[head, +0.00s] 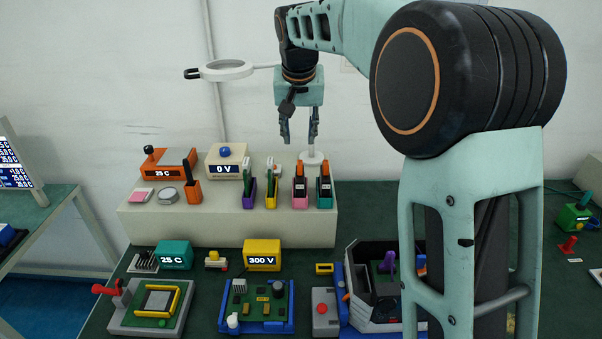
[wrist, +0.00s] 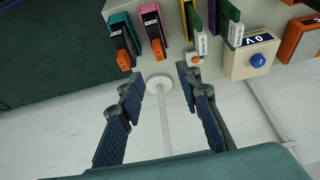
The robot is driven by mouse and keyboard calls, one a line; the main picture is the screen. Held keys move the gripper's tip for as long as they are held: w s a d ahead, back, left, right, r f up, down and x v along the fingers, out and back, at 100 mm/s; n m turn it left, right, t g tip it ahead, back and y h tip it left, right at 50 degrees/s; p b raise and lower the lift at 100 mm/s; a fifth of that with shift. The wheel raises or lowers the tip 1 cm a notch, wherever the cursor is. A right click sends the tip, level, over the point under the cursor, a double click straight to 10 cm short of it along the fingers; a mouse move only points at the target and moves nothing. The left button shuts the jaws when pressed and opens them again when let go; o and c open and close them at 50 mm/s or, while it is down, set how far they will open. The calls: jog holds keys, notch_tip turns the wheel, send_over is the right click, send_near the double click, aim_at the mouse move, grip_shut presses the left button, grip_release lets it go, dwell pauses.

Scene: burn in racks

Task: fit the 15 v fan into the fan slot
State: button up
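My gripper (head: 299,138) is open and empty, above the back of the raised beige shelf. It also shows in the wrist view (wrist: 161,76), with its fingers apart. No label reading 15 V is legible, so I cannot tell which thing is the fan. Black modules with orange ends stand in a pink holder (head: 300,201) and a teal holder (head: 324,202) on the shelf, below my gripper in the head view. A dark open-topped case (head: 373,320) on the bench holds a purple-handled part (head: 387,262). My arm hides its right side, and I cannot make out the fan slot.
Cards stand in purple (head: 248,201) and yellow (head: 271,200) holders. A 0 V box (head: 227,160) and an orange 25 C box (head: 168,165) stand left of them. A blue-framed green board (head: 256,307) lies on the bench.

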aim_at(300, 162)
jog(key=p+x, duration=0.1)
jog(key=x, duration=0.9)
jog(key=shift+d+f, duration=0.1)
jog(key=shift+f, duration=0.05)
jog(key=shift+c, duration=0.7)
grip_shut()
